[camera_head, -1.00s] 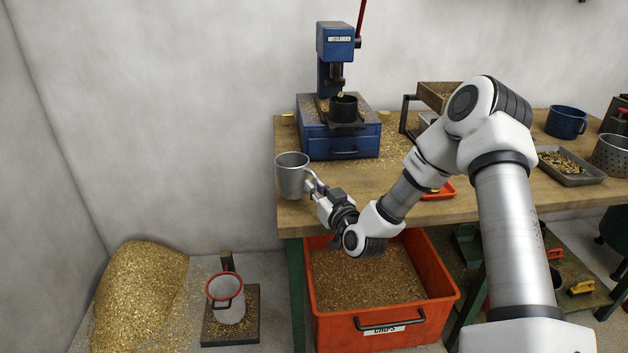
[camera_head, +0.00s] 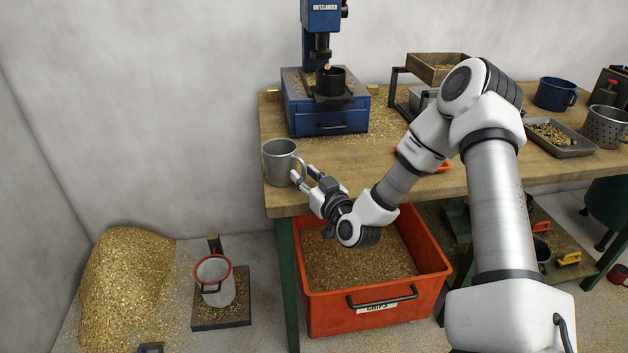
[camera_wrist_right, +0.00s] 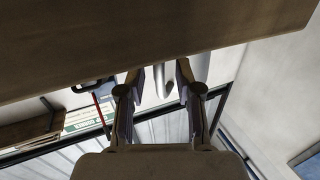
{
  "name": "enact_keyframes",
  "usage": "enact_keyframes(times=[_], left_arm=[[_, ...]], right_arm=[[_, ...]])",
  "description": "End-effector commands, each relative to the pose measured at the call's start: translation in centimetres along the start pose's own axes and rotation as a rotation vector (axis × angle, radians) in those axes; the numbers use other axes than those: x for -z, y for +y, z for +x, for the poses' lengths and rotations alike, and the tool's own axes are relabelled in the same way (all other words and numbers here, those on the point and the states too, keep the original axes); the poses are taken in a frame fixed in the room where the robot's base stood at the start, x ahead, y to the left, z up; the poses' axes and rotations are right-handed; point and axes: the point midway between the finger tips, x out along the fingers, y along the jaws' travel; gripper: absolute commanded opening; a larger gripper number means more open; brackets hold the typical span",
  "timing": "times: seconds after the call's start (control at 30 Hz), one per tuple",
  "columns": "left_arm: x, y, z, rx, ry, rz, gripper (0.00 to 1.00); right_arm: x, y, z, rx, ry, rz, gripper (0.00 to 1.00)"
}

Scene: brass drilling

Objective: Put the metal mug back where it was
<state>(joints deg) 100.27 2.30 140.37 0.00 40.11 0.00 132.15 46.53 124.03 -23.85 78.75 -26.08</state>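The grey metal mug (camera_head: 279,165) stands upright on the left front part of the workbench (camera_head: 375,180) in the head view. Its handle faces right, toward my right gripper (camera_head: 304,175). That gripper's two fingers are parted at the handle, and no grip on it shows. In the right wrist view the fingers (camera_wrist_right: 159,82) are also apart, with a grey strip between them, probably the handle. Exact contact cannot be told. My left gripper is not in view.
A blue drill press (camera_head: 325,100) stands behind the mug. An orange chips bin (camera_head: 375,314) is below the bench front. A red-rimmed mug (camera_head: 214,284) stands on a floor plate beside a brass chip pile (camera_head: 125,285). A tray (camera_head: 560,146) lies at right.

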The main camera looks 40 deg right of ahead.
Motion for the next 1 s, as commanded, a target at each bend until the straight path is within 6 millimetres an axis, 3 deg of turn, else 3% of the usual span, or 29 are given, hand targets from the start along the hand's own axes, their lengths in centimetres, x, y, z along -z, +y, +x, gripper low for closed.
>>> enact_keyframes(times=[0.4, 0.57, 0.63, 0.73, 0.83, 0.9, 1.0], left_arm=[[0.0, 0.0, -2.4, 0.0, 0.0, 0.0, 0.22], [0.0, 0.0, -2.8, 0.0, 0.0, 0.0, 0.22], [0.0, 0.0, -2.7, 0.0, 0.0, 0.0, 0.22], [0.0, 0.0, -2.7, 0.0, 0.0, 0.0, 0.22], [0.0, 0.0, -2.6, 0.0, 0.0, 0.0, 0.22], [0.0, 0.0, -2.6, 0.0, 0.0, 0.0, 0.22], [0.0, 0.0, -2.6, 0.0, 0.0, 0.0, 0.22]], right_arm=[[0.3, 0.1, -9.5, -0.003, -0.002, 0.009, 0.34], [-0.1, -0.2, -11.1, 0.005, -0.01, 0.002, 0.34], [-1.2, -1.3, -11.2, 0.043, -0.06, -0.003, 0.34], [-5.3, -4.5, -11.7, 0.148, -0.245, -0.011, 0.34], [-12.3, -8.6, -14.5, 0.256, -0.561, -0.017, 0.34], [-17.4, -10.9, -18.2, 0.289, -0.815, -0.024, 0.34], [-23.3, -12.6, -24.9, 0.266, -1.152, -0.053, 0.34]])
